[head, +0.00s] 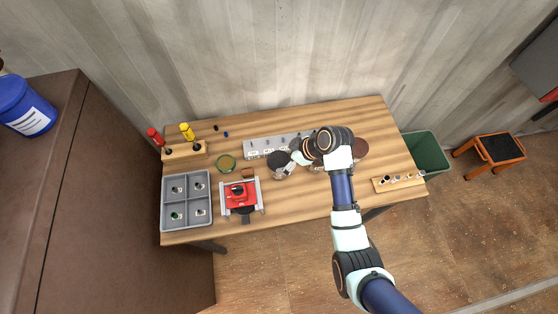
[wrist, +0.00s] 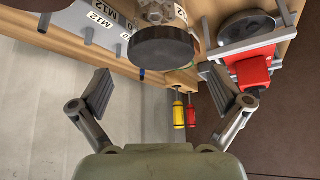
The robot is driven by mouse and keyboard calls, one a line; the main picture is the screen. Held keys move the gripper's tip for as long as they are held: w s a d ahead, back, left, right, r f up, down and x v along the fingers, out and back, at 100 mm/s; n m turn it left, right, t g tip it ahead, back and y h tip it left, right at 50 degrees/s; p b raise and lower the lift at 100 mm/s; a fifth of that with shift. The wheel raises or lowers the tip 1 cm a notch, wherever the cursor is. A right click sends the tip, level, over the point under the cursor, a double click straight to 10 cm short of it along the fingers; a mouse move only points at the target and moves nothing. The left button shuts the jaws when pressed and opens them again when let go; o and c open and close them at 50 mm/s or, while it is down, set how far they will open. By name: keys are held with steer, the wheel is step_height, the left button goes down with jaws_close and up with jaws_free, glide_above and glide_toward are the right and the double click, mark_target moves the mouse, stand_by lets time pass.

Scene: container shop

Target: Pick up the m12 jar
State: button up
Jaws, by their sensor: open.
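A clear jar with a dark grey round lid (wrist: 160,47) shows in the wrist view, ahead of my gripper (wrist: 164,76). My fingers are open and spread to either side, with nothing between them, and the jar appears beyond their tips. I cannot read the jar's label, so I cannot tell whether it is the m12 jar. In the head view, my gripper (head: 286,170) is over the middle of the table, close to a dark round lid (head: 278,159). My arm partly hides the other jars there.
A pale board (head: 262,147) with pegs and size labels runs along the back. A red device (head: 240,193), a grey four-part tray (head: 166,221), a green ring (head: 226,163) and a screwdriver rack (head: 180,153) stand left. A brown lid (head: 360,148) and a wooden block (head: 380,187) are right.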

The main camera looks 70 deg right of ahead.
mark_target(280, 160)
steer(key=x, duration=0.7)
steer(key=shift+w+f, duration=0.25)
steer(key=shift+f, duration=0.05)
steer(key=c, duration=1.7)
steer(key=shift+c, duration=0.2)
step_height(280, 160, up, 20)
steer(key=shift+p, duration=0.45)
